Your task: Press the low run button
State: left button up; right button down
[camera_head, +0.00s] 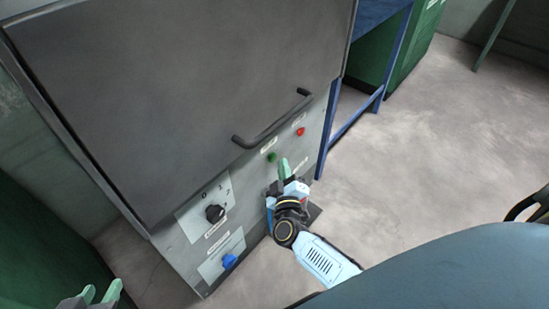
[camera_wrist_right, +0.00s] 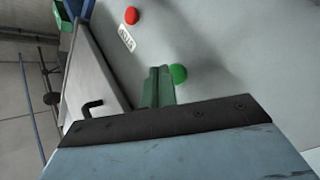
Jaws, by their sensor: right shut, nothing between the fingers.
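The machine's front panel (camera_head: 245,185) carries a green button (camera_head: 272,157) and a red button (camera_head: 301,131). My right gripper (camera_head: 284,168) is shut and empty, its green fingers just beside the green button in the head view. In the right wrist view, the shut fingers (camera_wrist_right: 158,86) point at the panel with the green button (camera_wrist_right: 178,73) right next to their tip. I cannot tell whether they touch. The red button (camera_wrist_right: 131,15) is further up there, beside a small label. My left gripper (camera_head: 102,292) is at the lower left edge, its two green fingers apart.
A black rotary knob (camera_head: 215,213) and a blue knob (camera_head: 229,261) sit lower left on the panel. A dark door with a black bar handle (camera_head: 270,122) is above. A blue frame (camera_head: 350,122) stands at right. The floor (camera_head: 430,150) there is clear.

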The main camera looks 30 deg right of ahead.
jog(key=shift+w, duration=0.2)
jog(key=shift+w+a, duration=0.15)
jog(key=shift+w, duration=0.05)
jog(key=shift+w+a, duration=0.2)
jog(key=shift+w, duration=0.35)
dwell(0.9)
jog(key=shift+s, duration=0.1)
jog(key=shift+s+d+p, duration=0.35)
jog(key=shift+s+p, duration=0.45)
jog(key=shift+s, duration=0.05)
